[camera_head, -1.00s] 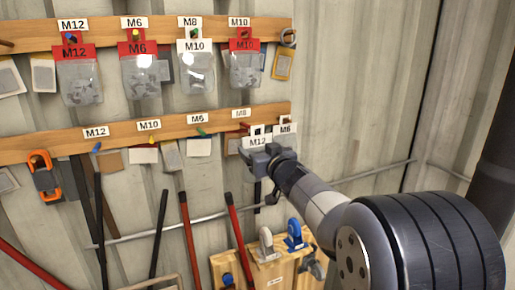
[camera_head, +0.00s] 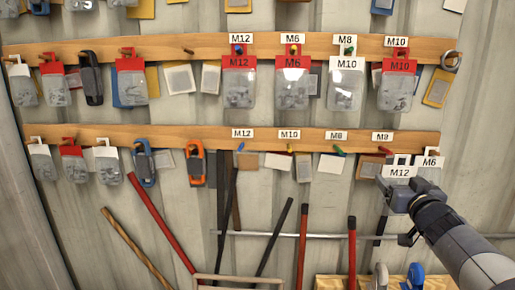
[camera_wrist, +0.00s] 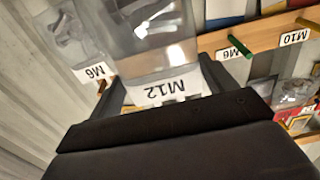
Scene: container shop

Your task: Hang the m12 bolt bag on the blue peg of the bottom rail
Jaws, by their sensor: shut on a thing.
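The M12 bag has a white header (camera_head: 397,172); my gripper (camera_head: 408,186) is shut on it at the right end of the bottom rail (camera_head: 200,134). In the wrist view its M12 header (camera_wrist: 166,88) appears upside down between my fingers (camera_wrist: 165,88), with the clear pouch (camera_wrist: 150,45) beyond. In the head view the pouch is hidden. The blue peg (camera_head: 240,147) is under the M12 label (camera_head: 242,133) of the bottom rail, well left of my gripper, and has no bag on it.
An M6 bag (camera_head: 431,162) hangs just right of my gripper. A yellow peg (camera_head: 290,148) and a green peg (camera_head: 338,150) lie between the blue peg and my gripper.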

